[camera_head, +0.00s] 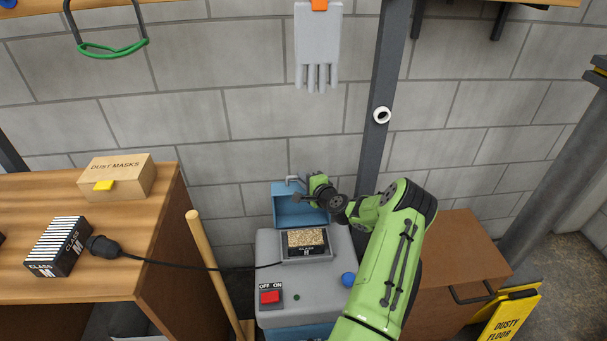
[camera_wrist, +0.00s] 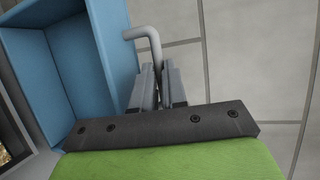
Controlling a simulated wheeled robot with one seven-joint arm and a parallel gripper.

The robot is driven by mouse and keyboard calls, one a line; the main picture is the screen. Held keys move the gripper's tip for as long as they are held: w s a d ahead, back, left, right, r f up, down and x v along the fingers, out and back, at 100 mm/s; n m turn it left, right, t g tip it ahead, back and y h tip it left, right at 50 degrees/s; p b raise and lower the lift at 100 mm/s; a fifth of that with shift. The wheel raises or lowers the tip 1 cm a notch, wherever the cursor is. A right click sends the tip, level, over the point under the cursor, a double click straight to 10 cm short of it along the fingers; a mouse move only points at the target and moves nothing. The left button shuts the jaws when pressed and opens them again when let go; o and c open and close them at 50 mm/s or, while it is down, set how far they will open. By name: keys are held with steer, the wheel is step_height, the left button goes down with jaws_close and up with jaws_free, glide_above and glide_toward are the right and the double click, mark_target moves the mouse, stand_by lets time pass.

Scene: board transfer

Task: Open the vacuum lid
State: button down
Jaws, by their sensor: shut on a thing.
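The grey vacuum (camera_head: 265,250) stands on the floor in the middle of the head view. Its blue lid (camera_head: 287,207) is swung up at the back, and the opening below shows a tan speckled filter in a dark frame (camera_head: 306,240). In the wrist view the hollow inside of the lid (camera_wrist: 55,75) fills the left. My gripper (camera_head: 298,190) is at the lid's upper edge, and in the wrist view its fingers (camera_wrist: 158,85) are shut on the bent grey lid handle (camera_wrist: 146,38). Part of the handle is hidden between the fingers.
A wooden bench (camera_head: 150,215) at left holds a dust masks box (camera_head: 117,177) and a black filter cartridge (camera_head: 58,247). A wooden pole (camera_head: 208,260) leans beside the vacuum. A brown cabinet (camera_head: 455,245) and a yellow floor sign (camera_head: 515,315) stand right. A block wall is close behind.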

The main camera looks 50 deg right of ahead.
steer(key=shift+s+a+f, duration=0.1)
steer(key=shift+a+f, duration=0.05)
steer(key=shift+f, duration=0.25)
steer(key=c, duration=1.4)
jaws_free()
steer(key=shift+c, duration=0.2)
steer(key=shift+r, duration=0.1)
steer(key=p+v, duration=0.2)
steer(key=v, duration=1.3)
steer(key=shift+s+r+p, duration=0.3)
